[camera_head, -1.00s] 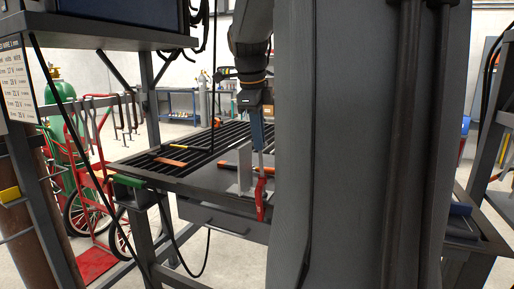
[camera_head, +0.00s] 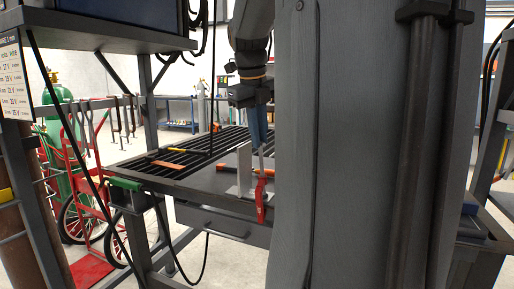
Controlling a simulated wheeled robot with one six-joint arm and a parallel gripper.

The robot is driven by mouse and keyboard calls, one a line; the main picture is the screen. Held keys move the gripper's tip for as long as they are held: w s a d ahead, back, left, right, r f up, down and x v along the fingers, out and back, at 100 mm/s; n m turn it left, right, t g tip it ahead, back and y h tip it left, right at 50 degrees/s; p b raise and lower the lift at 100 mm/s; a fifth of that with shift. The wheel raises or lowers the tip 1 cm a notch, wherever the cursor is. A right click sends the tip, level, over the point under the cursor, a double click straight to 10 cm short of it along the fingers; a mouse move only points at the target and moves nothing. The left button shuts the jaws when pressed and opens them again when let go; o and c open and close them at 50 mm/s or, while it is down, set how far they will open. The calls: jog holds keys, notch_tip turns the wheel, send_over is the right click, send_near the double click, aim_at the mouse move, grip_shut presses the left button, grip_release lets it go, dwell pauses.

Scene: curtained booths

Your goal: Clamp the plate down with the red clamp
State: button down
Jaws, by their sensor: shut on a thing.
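My gripper (camera_head: 258,145) is above the front edge of the welding table (camera_head: 205,183), pointing down, with blue-grey fingers. It is shut on the red clamp (camera_head: 261,202), at the clamp's upper end. The clamp hangs upright at the table's front edge, its red part reaching below the tabletop. A grey metal plate (camera_head: 244,165) stands upright on the table just left of the clamp. Whether the clamp touches the plate or table edge cannot be told.
Orange-handled tools (camera_head: 170,164) lie on the slatted top. A green-handled item (camera_head: 125,184) hangs at the table's left corner with a dark cable. A red cart with a green cylinder (camera_head: 66,115) stands left. A shelf (camera_head: 110,35) overhangs at upper left.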

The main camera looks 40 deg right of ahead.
jog(key=m+b, duration=0.1)
jog(key=m, duration=0.2)
jog(key=shift+f, duration=0.1)
jog(key=shift+w+b, duration=0.1)
jog(key=shift+b, duration=0.45)
jog(key=shift+w+d+m+b, duration=0.2)
jog(key=shift+m+b, duration=0.1)
jog(key=shift+b, duration=3)
jog(key=shift+s+a+m+b, duration=0.2)
jog(key=shift+s+m+b, duration=0.1)
jog(key=shift+b, duration=2.8)
jog(key=c, duration=1.7)
grip_release()
jog(key=shift+c, duration=0.2)
jog(key=shift+r, duration=0.25)
